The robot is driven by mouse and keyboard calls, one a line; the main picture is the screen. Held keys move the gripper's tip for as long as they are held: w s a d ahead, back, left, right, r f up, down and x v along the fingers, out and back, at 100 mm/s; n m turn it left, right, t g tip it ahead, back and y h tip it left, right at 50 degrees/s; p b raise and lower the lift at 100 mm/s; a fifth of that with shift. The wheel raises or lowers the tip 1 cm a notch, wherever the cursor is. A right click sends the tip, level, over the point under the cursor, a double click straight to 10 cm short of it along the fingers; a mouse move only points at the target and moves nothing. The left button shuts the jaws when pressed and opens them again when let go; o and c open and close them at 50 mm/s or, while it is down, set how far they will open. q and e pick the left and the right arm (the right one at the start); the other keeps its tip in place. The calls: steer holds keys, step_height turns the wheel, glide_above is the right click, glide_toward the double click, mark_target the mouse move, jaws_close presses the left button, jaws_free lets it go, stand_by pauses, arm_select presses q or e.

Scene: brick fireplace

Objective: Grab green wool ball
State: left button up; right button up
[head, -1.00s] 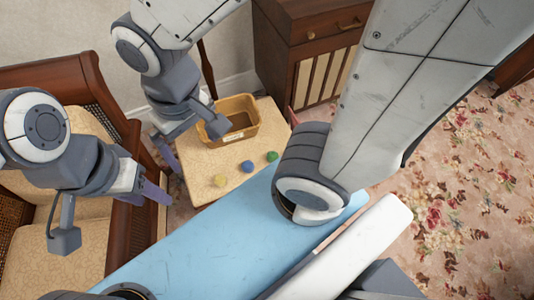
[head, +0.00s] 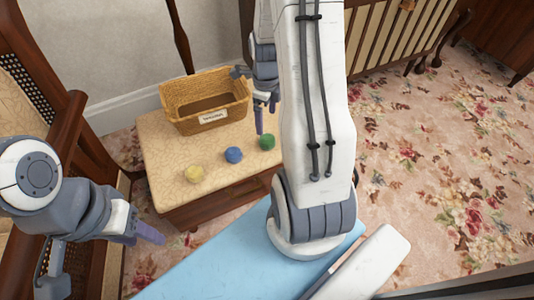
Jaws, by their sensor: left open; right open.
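The green wool ball (head: 267,142) lies on the small table (head: 160,158), near its right front edge. A blue ball (head: 233,155) and a yellow ball (head: 194,173) lie to its left in a loose row. My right gripper (head: 265,118) is open, with its fingers just above and behind the green ball; my arm hides part of it. I cannot tell if it touches the ball. My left gripper (head: 148,232) is open and empty, left of the table's front, near the chair.
A labelled wicker basket (head: 210,117) stands on the back of the table. A wooden chair (head: 75,130) is at the left. A slatted cabinet (head: 400,35) stands at the back right. Flowered carpet (head: 430,160) is open floor at the right.

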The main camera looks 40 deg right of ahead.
mark_target(269, 138)
steer(key=shift+s+d+f+m+b, duration=0.2)
steer(key=shift+d+f+m, duration=0.15)
steer(key=shift+f, duration=0.25)
steer(key=shift+s+d+f+m+b, duration=0.1)
steer(key=shift+d+f+m+b, duration=0.2)
steer(key=shift+f, duration=0.3)
step_height(269, 138, down, 5)
steer(key=shift+b, duration=1.15)
steer(key=f+b, duration=0.2)
steer(key=f, duration=0.1)
steer(key=f+b, duration=0.1)
steer(key=f, duration=0.1)
steer(key=shift+w+a+b, duration=0.15)
steer(key=shift+a+b, duration=0.1)
steer(key=shift+b, duration=0.05)
steer(key=shift+r, duration=0.1)
steer(key=shift+c, duration=0.3)
steer(key=c, duration=1.3)
steer(key=shift+r, duration=0.1)
